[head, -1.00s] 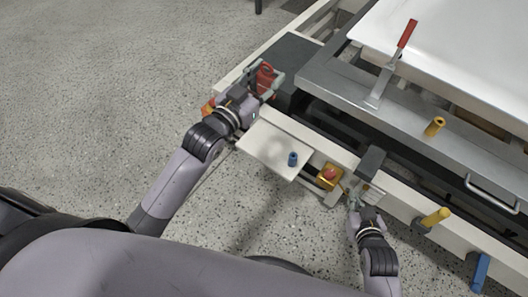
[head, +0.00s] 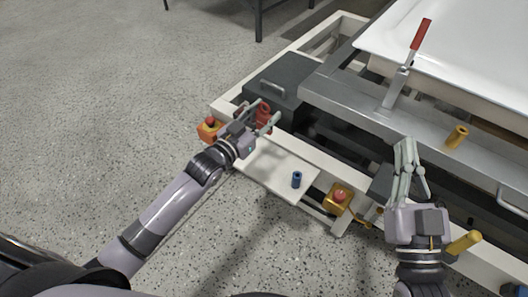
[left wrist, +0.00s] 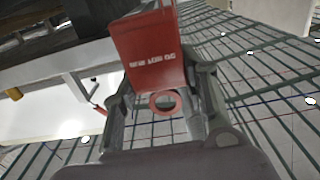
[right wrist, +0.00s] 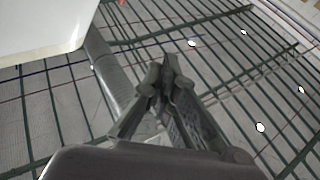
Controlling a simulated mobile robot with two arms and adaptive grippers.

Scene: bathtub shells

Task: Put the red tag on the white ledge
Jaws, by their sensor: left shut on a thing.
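The red tag (head: 263,114) is a flat red plate with white lettering and a ring-shaped hole. It also shows large in the left wrist view (left wrist: 150,50). My left gripper (head: 265,120) is shut on it, near the left end of the frame. The white ledge (head: 262,168) is a flat pale plate on the frame's near side, just below and right of my left gripper. A small blue cylinder (head: 297,180) stands on it. My right gripper (head: 405,152) is raised over the frame at the right, its fingers together and empty in the right wrist view (right wrist: 165,72).
An orange box with a red button (head: 209,127) is left of my left gripper; a yellow one (head: 339,199) is right of the ledge. A dark box (head: 285,80) lies behind. A red-handled clamp (head: 410,62) stands near the white tub shell (head: 480,50). The ledge's left part is bare.

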